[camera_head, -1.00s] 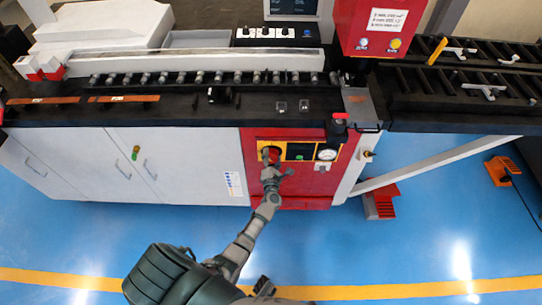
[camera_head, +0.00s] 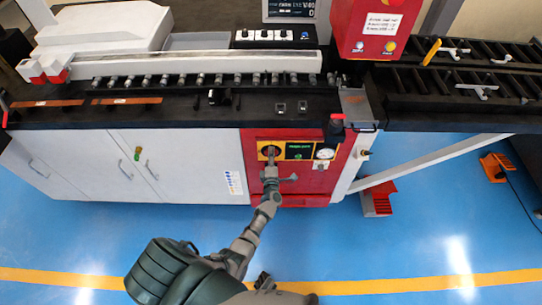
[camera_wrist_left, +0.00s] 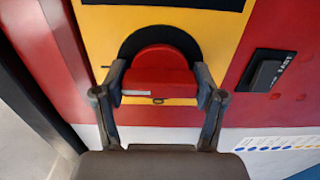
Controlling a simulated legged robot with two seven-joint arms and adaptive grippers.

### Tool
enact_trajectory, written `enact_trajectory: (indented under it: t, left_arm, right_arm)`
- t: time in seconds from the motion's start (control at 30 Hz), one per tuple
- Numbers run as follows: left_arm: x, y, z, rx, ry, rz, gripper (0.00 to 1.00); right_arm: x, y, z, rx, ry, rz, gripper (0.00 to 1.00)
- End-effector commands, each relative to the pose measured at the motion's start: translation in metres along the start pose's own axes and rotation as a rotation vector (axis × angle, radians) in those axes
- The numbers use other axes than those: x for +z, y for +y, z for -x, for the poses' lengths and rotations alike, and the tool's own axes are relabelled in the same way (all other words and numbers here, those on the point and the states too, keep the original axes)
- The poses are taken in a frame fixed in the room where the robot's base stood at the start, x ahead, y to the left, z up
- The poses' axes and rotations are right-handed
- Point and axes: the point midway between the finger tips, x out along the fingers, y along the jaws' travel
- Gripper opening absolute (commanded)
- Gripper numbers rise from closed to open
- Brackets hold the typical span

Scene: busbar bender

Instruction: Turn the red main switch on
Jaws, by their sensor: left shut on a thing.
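The red main switch (camera_wrist_left: 158,72) is a rotary knob on a yellow plate (camera_wrist_left: 105,40), set in a dark round recess. My left gripper (camera_wrist_left: 160,80) is shut on its red handle, one finger on each side. The handle lies roughly level across the wrist view. In the head view my left gripper (camera_head: 270,154) reaches the yellow plate on the red cabinet front, and mostly hides the switch. A small screen (camera_head: 299,151) right of the switch shows green text. My right gripper is not in view.
A round gauge (camera_head: 325,153) sits right of the screen. A black EAST-marked part (camera_wrist_left: 272,72) is right of the plate in the wrist view. The black machine table (camera_head: 150,115) overhangs the cabinet. The blue floor in front is mostly clear; a red pedal (camera_head: 377,200) stands at right.

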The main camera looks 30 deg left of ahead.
Motion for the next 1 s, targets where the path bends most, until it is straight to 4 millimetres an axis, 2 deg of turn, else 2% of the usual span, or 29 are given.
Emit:
enact_trajectory:
  t: [0.5, 0.53, 0.6, 0.63, 1.0]
  left_arm:
    - [0.0027, -0.0059, 0.0031, -0.012, -0.008, -0.020, 0.35]
    - [0.0027, -0.0059, 0.0031, -0.012, -0.008, -0.020, 0.75]
    - [0.0026, -0.0057, 0.0030, -0.012, -0.007, -0.020, 0.93]
    - [0.0024, -0.0054, 0.0029, -0.011, -0.007, -0.020, 0.96]
    - [0.0005, -0.0025, 0.0053, -0.005, -0.002, -0.017, 0.96]
  right_arm:
    - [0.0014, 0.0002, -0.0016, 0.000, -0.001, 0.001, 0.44]
    - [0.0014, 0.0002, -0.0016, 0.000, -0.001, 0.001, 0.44]
    - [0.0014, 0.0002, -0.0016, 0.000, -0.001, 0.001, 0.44]
    - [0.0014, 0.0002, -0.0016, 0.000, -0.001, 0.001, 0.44]
    - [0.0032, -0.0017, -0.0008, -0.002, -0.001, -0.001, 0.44]
